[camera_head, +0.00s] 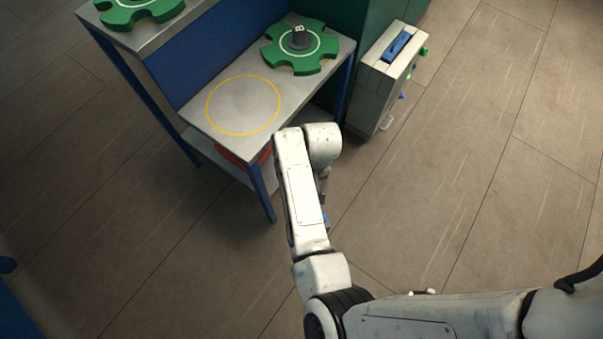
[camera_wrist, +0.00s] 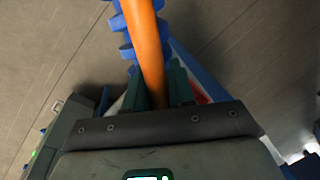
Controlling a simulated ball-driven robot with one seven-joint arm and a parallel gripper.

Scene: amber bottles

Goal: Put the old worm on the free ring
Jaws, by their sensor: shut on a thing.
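The free ring (camera_head: 243,105) is a thin yellow circle painted on the grey metal bench top (camera_head: 200,112), with nothing inside it. My gripper (camera_wrist: 160,88) shows in the wrist view with its dark green fingers shut on the worm (camera_wrist: 148,45), an orange shaft with blue thread along its side. The worm runs out of the top of that view, so its far end is hidden. In the head view my arm hides most of the gripper. Only a small blue bit shows beside the arm, below and right of the bench's front corner.
A green toothed wheel (camera_head: 301,48) with a dark hub sits on the bench behind the ring. Another green wheel (camera_head: 137,8) lies on a higher shelf at upper left. A pale cabinet (camera_head: 386,75) with a blue handle stands right of the bench. Open floor lies right.

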